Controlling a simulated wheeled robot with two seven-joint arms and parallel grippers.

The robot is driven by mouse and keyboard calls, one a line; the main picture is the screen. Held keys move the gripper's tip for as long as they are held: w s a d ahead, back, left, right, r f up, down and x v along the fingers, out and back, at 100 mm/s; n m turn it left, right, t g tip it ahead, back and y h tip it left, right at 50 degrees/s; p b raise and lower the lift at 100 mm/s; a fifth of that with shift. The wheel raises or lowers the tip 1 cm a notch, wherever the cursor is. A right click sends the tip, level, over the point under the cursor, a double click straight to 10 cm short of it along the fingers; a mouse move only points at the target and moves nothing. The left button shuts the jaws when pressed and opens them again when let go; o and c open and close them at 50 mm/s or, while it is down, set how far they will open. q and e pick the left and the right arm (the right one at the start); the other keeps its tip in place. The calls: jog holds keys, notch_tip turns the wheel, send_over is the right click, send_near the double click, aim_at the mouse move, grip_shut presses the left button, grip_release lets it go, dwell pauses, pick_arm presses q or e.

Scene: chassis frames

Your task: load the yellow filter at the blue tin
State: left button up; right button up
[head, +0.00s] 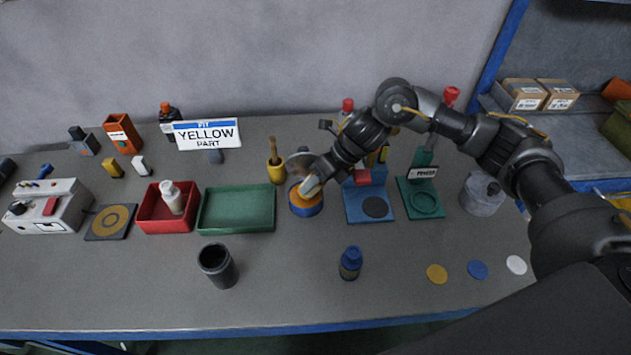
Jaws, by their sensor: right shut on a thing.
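The blue tin (308,210) is a short round blue container standing upright near the middle of the table. An orange-yellow round piece, which looks like the yellow filter (297,197), shows at the tin's top. My right gripper (308,187) reaches in from the right and points down at the tin, shut on this piece. The fingers hide part of the tin's mouth, so I cannot tell how deep the piece sits or whether it touches the tin. My left gripper is not in view.
A green tray (237,229) and a red tray (150,226) lie left of the tin. Blue (357,216) and green (409,211) stands are on the right. A dark cup (218,266), blue bottle (350,263) and yellow disc (437,274) are in front. A sign (207,134) reads "FIT YELLOW PART".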

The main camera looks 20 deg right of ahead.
jog(key=shift+r+p, duration=2.05)
jog(key=shift+r, duration=1.45)
jog(key=shift+a, duration=0.1)
jog(key=shift+s+a+m, duration=0.3)
jog(key=s+a+r+m+t+h, duration=0.1)
jog(key=s+a+m+t+h, duration=0.2)
jog(key=m, duration=0.5)
jog(key=s+a+m+t+h, duration=0.1)
jog(key=s+m+t+h, duration=0.1)
jog(key=s+m+h, duration=0.45)
jog(key=d+r+m+g+h, duration=0.1)
jog(key=d+r+m+g, duration=0.3)
jog(key=m, duration=0.9)
jog(key=d+r+m+g+h, duration=0.1)
jog(key=d+r+m+g, duration=0.3)
jog(key=m, duration=0.9)
jog(key=d+g, duration=0.2)
jog(key=shift+d+g, duration=0.3)
jog(key=shift+g, duration=0.1)
